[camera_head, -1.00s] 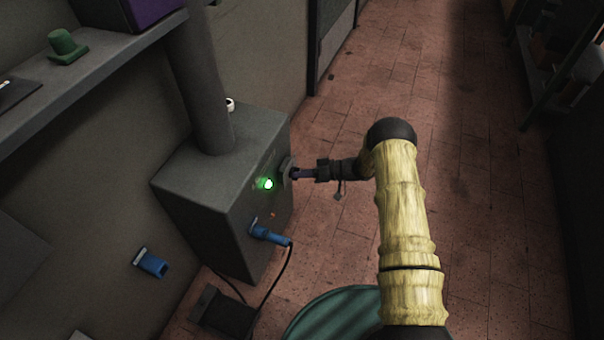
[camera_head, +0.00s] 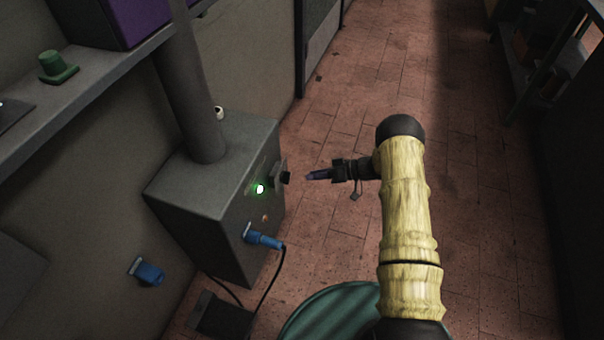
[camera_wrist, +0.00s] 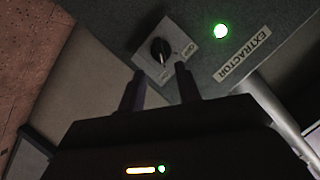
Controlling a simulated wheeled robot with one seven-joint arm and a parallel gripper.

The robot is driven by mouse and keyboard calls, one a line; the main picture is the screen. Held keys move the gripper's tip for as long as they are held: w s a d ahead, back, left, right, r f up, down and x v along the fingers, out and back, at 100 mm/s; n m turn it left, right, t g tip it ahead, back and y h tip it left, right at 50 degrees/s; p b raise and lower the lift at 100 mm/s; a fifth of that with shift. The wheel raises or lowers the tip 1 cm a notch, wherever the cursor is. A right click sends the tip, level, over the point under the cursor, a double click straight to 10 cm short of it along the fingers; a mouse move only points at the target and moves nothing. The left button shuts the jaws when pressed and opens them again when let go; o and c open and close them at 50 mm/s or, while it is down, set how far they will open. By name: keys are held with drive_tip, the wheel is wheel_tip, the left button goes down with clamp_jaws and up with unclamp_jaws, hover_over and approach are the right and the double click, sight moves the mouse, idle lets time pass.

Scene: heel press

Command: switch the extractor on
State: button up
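The extractor (camera_head: 190,200) is a grey box with a thick pipe rising from its top. Its front carries a lit green lamp (camera_head: 259,189) and a dark rotary knob (camera_head: 285,177) on a pale plate. In the wrist view the knob (camera_wrist: 161,50), the green lamp (camera_wrist: 221,31) and the "EXTRACTOR" label (camera_wrist: 243,52) show clearly. My gripper (camera_head: 312,175) is just right of the knob, with a gap between them. In the wrist view my gripper (camera_wrist: 158,82) has its two fingers apart with nothing between them. The plate's lettering is too small to read surely.
A blue plug (camera_head: 264,239) with a black cable is in the box's lower front. A blue socket (camera_head: 147,271) is on the wall. A shelf (camera_head: 90,105) runs above left. A green ribbed round object (camera_head: 335,318) stands below my arm.

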drive_tip(key=p+v, duration=0.1)
drive_tip(key=v, duration=0.8)
drive_tip(key=shift+p, duration=0.35)
